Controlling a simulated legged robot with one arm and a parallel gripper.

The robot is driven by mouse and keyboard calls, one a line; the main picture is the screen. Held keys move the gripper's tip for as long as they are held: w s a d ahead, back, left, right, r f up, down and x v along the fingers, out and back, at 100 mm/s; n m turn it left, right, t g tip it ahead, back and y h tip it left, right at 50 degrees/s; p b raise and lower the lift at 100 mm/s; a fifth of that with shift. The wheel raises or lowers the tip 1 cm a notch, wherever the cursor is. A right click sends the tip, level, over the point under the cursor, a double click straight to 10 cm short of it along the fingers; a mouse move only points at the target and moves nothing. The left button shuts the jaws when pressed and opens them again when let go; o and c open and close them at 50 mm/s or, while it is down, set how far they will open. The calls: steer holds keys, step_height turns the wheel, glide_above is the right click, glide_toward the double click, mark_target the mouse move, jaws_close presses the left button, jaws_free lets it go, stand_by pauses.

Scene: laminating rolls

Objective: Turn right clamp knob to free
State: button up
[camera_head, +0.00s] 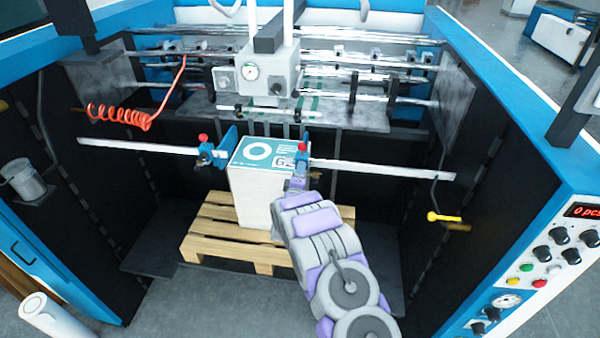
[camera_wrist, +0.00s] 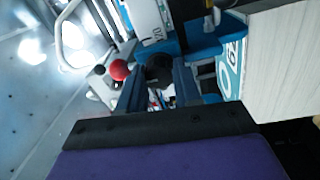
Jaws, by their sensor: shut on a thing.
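The right clamp (camera_head: 302,160) is a blue bracket on the metal bar, at the right edge of the paper stack. Its red-topped part (camera_head: 307,138) stands up above the bar, and a red ball (camera_wrist: 119,69) shows in the wrist view. My gripper (camera_head: 298,178) reaches up to this clamp from below. In the wrist view its two dark fingers (camera_wrist: 160,88) are shut on the black round clamp knob (camera_wrist: 159,67). The knob is partly hidden by the fingers, so its turn angle cannot be told. In the head view my arm hides the knob.
The white paper stack (camera_head: 252,198) with a teal-printed top stands on a wooden pallet (camera_head: 213,233), close beside my gripper. The left clamp (camera_head: 213,152) sits at its other side. A red coiled hose (camera_head: 118,115) hangs left. A yellow-handled lever (camera_head: 443,217) is at right.

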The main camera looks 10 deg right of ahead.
steer(key=shift+f, duration=0.2)
steer(key=o, duration=1)
steer(key=shift+o, duration=0.2)
steer(key=shift+r, duration=0.1)
steer(key=b+v, duration=0.1)
steer(key=v, duration=1.6)
steer(key=shift+s, duration=0.2)
steer(key=shift+a, duration=0.1)
